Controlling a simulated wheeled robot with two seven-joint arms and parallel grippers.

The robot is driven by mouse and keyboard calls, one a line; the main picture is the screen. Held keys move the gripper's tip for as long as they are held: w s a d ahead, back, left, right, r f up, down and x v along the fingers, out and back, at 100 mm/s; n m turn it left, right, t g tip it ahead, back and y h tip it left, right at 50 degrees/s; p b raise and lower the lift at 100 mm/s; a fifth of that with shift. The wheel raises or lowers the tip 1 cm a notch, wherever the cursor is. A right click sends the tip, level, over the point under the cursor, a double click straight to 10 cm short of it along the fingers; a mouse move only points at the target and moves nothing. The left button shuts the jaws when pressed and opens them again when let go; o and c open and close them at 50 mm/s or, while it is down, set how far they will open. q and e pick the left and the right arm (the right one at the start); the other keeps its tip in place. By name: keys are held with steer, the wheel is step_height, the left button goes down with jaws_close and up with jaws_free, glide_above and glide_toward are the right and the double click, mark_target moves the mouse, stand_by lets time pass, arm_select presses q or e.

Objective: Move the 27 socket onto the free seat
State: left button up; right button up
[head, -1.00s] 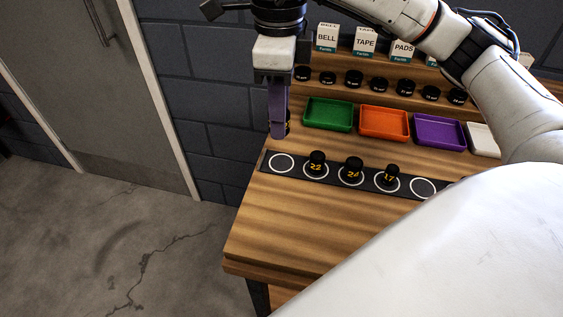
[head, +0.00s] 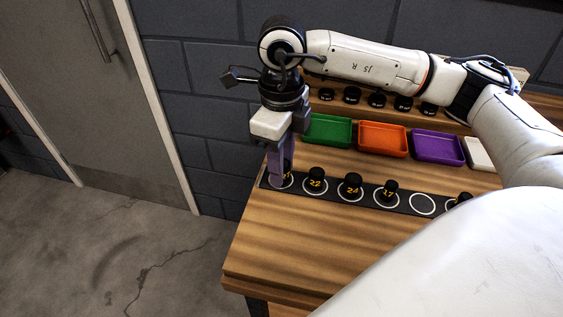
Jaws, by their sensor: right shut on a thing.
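My right gripper (head: 281,179) points down at the left end of the dark socket strip (head: 405,208), its fingers shut on a dark socket (head: 288,175). Yellow marking shows on this socket, mostly hidden by the fingers, so I cannot read its number for certain. It is at the leftmost ringed seat; whether it touches the strip I cannot tell. Sockets marked 22 (head: 316,183), 24 (head: 351,186) and 17 (head: 390,190) stand upright on the seats to the right. The ringed seat (head: 422,204) after them is empty. My left gripper is not in view.
Another dark socket (head: 461,200) stands farther right, partly hidden. Green (head: 327,131), orange (head: 383,140) and purple (head: 437,148) trays lie behind the strip. Small black sockets (head: 377,101) line a wooden step at the back. The wooden bench top (head: 300,235) is bare in front.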

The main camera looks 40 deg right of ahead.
steer(key=shift+f, duration=0.25)
steer(key=o, duration=1.1)
steer(key=shift+r, duration=0.1)
steer(key=shift+o, duration=0.2)
step_height(320, 180, up, 12)
steer(key=shift+r, duration=0.2)
